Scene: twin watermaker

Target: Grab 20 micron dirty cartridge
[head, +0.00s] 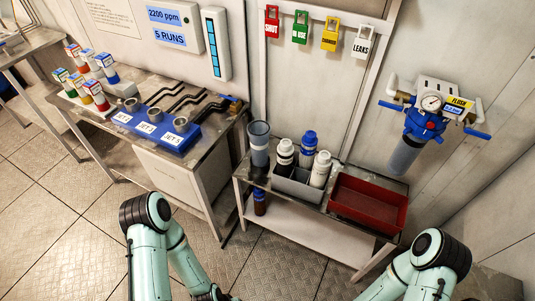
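No cartridge that I can read as the 20 micron one shows. A blue-headed filter housing (424,124) with a gauge hangs on the right wall. Its dark grey bowl (404,157) hides whatever is inside. A small rack of boxes and cylinders with coloured labels (97,95) stands at the far left; their text is too small to read. My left arm (146,235) and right arm (430,265) rise from the bottom edge.
A steel table holds a grey bin (297,189) with white and blue-capped bottles, a grey cylinder (259,143) and an empty red tray (368,203). A blue block labelled with jets (157,132) sits on the left bench. Coloured tags (300,27) hang above. Floor is clear between.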

